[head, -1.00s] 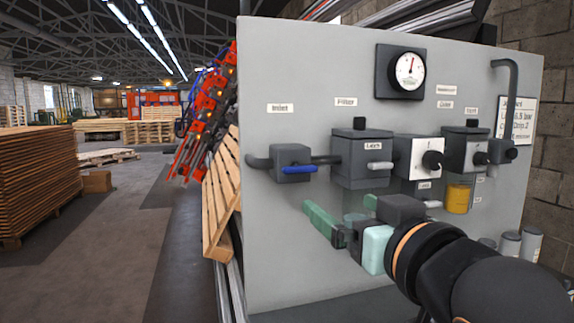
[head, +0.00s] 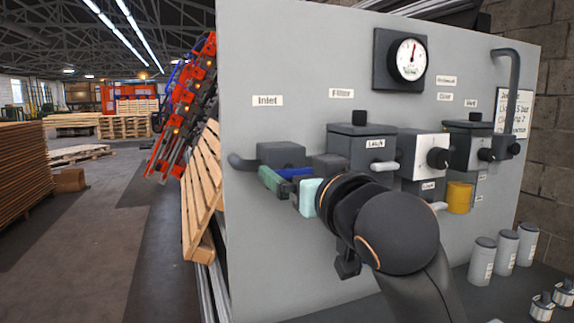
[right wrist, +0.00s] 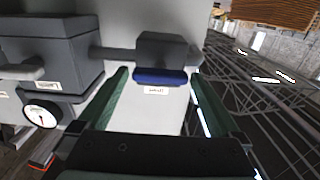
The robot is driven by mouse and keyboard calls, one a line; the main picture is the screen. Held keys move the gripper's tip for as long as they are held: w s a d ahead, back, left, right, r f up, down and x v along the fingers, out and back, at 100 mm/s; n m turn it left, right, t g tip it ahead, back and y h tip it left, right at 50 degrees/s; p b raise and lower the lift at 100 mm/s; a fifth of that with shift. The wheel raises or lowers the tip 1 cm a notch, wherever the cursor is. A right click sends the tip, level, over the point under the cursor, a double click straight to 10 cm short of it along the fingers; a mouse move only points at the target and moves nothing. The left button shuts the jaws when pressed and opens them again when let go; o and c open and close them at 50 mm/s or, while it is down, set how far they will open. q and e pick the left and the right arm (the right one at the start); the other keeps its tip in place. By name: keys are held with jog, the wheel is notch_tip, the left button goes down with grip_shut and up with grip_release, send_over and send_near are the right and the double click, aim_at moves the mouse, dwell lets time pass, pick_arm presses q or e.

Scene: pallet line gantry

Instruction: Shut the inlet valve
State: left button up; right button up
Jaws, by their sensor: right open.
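The inlet valve (head: 281,154) is a dark grey block on a pipe at the panel's left, under the "Inlet" label (head: 267,100). Its blue handle (head: 294,173) lies roughly level along the block and is partly hidden by my gripper in the head view. My right gripper (head: 288,175) is open in front of the valve, its green fingers pointing at it. In the right wrist view, the blue handle (right wrist: 160,76) shows between and just beyond the two spread fingers, with clear space on either side. Contact is not visible. My left gripper is not in view.
To the right are the filter unit (head: 361,146), a white-faced unit (head: 427,148) with a black knob, and a yellow cup (head: 459,197). A gauge (head: 410,60) sits above. Several grey canisters (head: 482,260) stand at lower right. A wooden pallet (head: 203,190) leans left of the panel.

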jog(key=shift+x, duration=2.2)
jog(key=c, duration=1.2)
